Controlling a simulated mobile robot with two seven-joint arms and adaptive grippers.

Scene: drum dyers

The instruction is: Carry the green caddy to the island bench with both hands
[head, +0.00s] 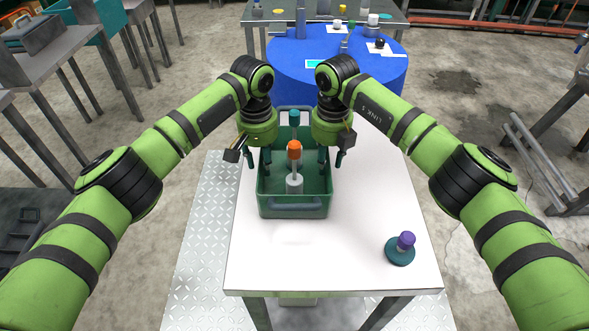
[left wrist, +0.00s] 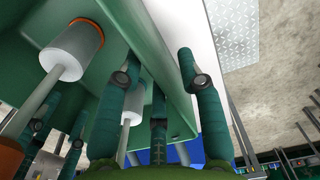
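The green caddy (head: 293,211) stands on a white-topped table (head: 310,262), with a handle on its near end and an orange-capped bottle (head: 294,170) and a teal-capped one (head: 294,118) inside. My left gripper (head: 258,160) is at its left wall, my right gripper (head: 332,160) at its right wall. In the left wrist view the left gripper's fingers (left wrist: 158,85) are spread on both sides of the caddy wall (left wrist: 152,45), with a gap visible. The right gripper's fingers also look apart, astride the right rim. Which surface is the island bench is unclear.
A teal stand with a purple top (head: 401,247) is near the table's front right. A blue round table (head: 335,68) and a grey bench (head: 392,16), both holding items, stand beyond. Grey tables (head: 55,60) are at left, a metal rack (head: 540,165) at right. Open floor lies between.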

